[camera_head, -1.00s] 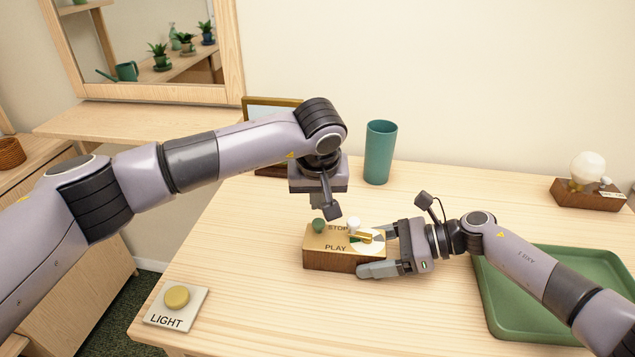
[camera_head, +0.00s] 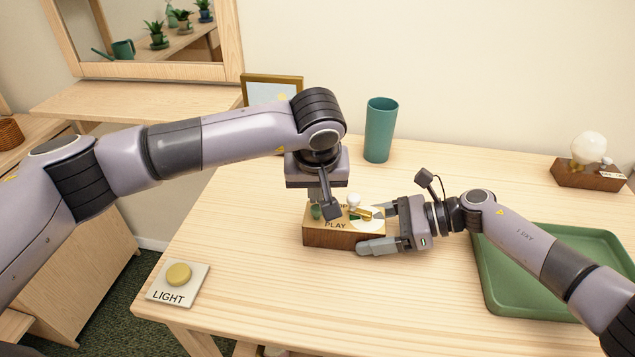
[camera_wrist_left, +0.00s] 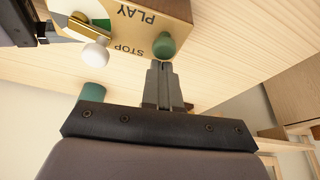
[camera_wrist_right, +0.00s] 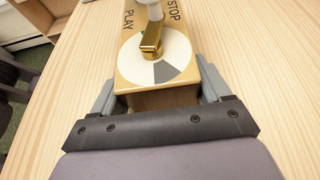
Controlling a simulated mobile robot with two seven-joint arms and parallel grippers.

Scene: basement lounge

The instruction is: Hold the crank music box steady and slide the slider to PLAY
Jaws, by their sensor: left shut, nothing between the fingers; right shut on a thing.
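The music box (camera_head: 343,237) is a wooden block with a brass top marked STOP and PLAY, standing on the table. Its green slider knob (camera_wrist_left: 164,45) is at the STOP end; it also shows in the head view (camera_head: 316,212). A brass crank with a white knob (camera_head: 353,201) sits over a white and grey dial (camera_wrist_right: 158,60). My right gripper (camera_head: 384,225) is shut on the crank end of the box, one finger along each side. My left gripper (camera_wrist_left: 161,75) is shut and empty, fingertips pointing down close behind the green knob; I cannot tell if they touch it.
A teal cup (camera_head: 380,130) and a framed picture (camera_head: 272,88) stand behind the box. A green tray (camera_head: 500,295) lies right, under my right arm. A LIGHT button (camera_head: 178,275) is front left, and a bulb on a wooden base (camera_head: 590,172) back right. The front middle is clear.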

